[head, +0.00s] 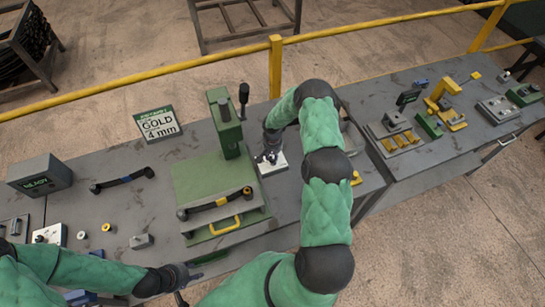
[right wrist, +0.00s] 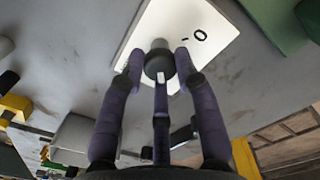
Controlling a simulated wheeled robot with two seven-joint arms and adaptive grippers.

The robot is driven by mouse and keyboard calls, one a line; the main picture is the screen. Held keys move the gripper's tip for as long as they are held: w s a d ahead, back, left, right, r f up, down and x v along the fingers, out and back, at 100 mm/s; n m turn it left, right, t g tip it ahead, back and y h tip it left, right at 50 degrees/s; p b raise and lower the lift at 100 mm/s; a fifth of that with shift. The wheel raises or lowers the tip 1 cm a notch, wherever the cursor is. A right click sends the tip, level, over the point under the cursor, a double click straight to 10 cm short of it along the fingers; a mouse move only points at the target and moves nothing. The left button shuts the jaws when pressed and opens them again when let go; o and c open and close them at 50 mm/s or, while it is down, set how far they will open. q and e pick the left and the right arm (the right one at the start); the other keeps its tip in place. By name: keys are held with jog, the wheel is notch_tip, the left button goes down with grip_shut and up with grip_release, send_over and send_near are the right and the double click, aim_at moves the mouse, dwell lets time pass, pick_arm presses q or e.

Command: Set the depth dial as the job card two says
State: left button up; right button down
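The job card (head: 158,123) stands at the back of the bench in the head view and reads GOLD 4 mm; its small top line is too small to read. The depth dial is a dark round knob with a white pointer mark (right wrist: 159,66) on a white plate (right wrist: 195,18), printed with a 0 and a tick. The plate also shows in the head view (head: 276,166), right of the green press. My right gripper (right wrist: 159,58) is over the dial, its fingers around the knob with small gaps visible. My left gripper (head: 182,277) is low over the front bench edge, its fingers unclear.
The green press (head: 224,125) with its black lever (head: 243,98) stands close left of the dial. A black-handled bar (head: 122,180) and a dark display box (head: 40,174) lie further left. A second bench with yellow fixtures (head: 446,88) is at right.

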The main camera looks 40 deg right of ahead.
jog(key=shift+f+n+b, duration=0.15)
jog(key=shift+n+b, duration=0.45)
jog(key=shift+b, duration=0.3)
jog(key=n+b, duration=0.5)
jog(key=shift+n, duration=0.3)
jog(key=shift+n+b, duration=1)
jog(key=shift+n, duration=0.5)
jog(key=c, duration=0.9)
grip_release()
